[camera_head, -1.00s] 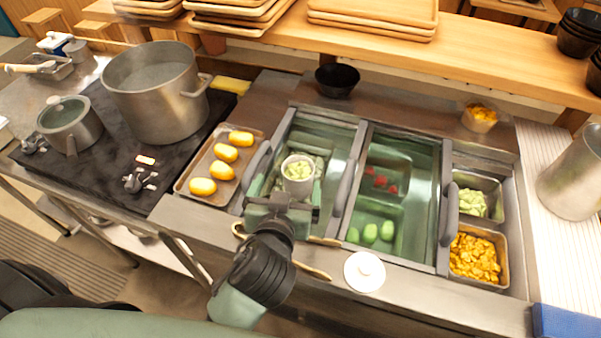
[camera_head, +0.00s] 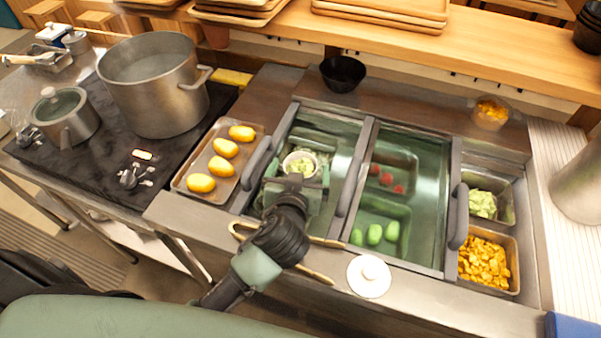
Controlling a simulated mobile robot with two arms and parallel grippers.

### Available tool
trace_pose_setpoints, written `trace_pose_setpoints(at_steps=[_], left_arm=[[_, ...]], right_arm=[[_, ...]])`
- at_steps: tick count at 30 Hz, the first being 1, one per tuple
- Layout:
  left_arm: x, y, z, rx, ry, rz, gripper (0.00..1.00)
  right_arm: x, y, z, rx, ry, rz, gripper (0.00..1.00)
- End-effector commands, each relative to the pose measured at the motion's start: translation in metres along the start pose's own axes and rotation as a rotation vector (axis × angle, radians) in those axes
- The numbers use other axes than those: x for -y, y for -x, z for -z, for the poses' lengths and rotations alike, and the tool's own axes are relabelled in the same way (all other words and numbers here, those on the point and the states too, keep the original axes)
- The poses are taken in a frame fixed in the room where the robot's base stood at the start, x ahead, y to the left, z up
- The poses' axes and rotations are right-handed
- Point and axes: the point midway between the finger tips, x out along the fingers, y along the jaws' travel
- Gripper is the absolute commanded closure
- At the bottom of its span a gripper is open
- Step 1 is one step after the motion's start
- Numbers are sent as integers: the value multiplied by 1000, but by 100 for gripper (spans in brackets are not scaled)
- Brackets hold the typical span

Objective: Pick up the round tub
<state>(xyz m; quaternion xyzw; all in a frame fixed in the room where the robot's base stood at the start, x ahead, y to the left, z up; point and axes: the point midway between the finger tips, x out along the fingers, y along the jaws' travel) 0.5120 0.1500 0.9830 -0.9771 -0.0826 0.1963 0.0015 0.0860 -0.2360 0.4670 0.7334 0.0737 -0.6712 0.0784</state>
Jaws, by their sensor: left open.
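The round tub (camera_head: 299,162) is a small pale cup with chopped light green filling. It stands in the open left well (camera_head: 340,146) of the counter. My left gripper (camera_head: 296,172) reaches in from the front, low over this well. It is open, with its fingers to the left and right of the tub. The gripper body hides the tub's lower front, and I cannot tell whether the fingers touch it. My right gripper is not in view.
Grey handles (camera_head: 257,158) flank the well. A tray of yellow oval items (camera_head: 180,182) lies to the left, beside a large pot (camera_head: 155,112). A white round lid (camera_head: 369,276) and wooden tongs (camera_head: 318,274) lie on the front edge. A black bowl (camera_head: 342,75) stands behind.

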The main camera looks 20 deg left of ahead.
Motion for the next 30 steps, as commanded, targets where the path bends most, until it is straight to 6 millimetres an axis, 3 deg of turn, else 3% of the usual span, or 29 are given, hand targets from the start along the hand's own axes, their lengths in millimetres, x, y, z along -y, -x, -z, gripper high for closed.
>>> trace_pose_setpoints(at_steps=[3, 10, 11, 18, 20, 30], left_arm=[[0, -9, 0, 0, -1, 0, 4], [0, -11, -1, 1, 1, 0, 4], [0, -11, -1, 1, 1, 0, 9], [0, -10, -1, 1, 1, 0, 76], [0, -10, 0, -1, 1, 0, 85], [0, -7, 8, -3, 4, 0, 86]], right_arm=[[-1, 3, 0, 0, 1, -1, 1], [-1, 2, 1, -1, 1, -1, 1], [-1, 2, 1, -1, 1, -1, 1], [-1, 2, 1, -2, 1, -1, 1], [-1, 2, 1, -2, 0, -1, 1], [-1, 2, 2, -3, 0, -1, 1]])
